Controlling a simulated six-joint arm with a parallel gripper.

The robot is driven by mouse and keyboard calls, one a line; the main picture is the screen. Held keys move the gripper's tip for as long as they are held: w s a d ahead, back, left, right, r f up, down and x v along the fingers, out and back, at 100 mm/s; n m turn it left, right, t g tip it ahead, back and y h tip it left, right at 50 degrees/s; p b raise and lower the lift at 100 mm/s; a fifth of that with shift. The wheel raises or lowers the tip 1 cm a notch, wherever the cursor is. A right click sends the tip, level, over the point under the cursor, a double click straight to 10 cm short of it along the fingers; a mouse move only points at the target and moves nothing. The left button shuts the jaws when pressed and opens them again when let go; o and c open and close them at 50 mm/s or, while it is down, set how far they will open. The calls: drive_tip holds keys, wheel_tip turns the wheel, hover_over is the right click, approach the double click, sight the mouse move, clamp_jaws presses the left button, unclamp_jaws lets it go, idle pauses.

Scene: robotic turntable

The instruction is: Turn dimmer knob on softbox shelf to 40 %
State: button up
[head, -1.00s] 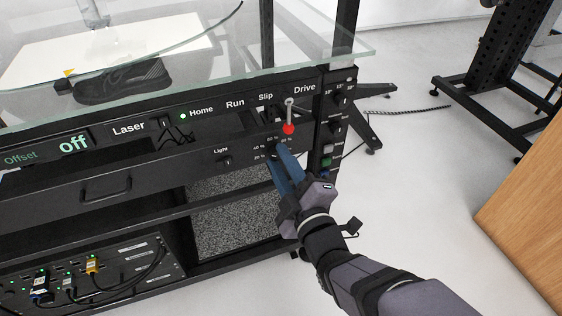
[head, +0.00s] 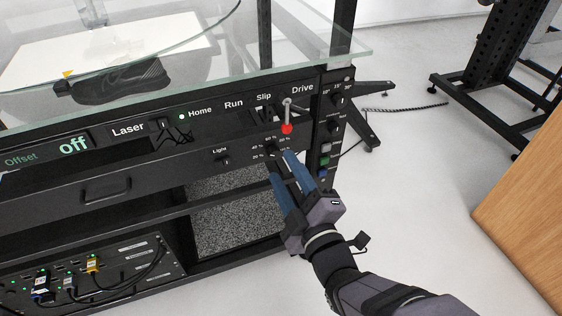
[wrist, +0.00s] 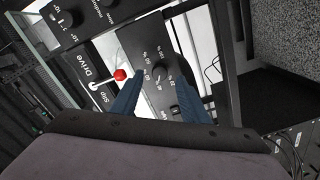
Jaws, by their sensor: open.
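The dimmer knob (wrist: 159,74) is small and dark, on the black softbox shelf front, ringed by white percent labels. In the head view the knob (head: 271,152) sits under the red-tipped Drive lever, just beyond my fingertips. I cannot read its pointer setting clearly. My gripper (head: 280,167) has two blue fingers, spread apart and empty, in front of and slightly below the knob. In the wrist view the fingers of my gripper (wrist: 155,78) appear on either side of the knob, with no clear contact.
The Drive lever with a red ball (head: 287,128) stands out just above the knob. A Light switch (head: 225,160) is on the same shelf to the left, with a drawer handle (head: 105,190) farther left. A side control panel (head: 330,130) is close on the right.

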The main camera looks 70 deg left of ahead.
drive_tip(key=d, duration=0.3)
drive_tip(key=shift+d, duration=0.35)
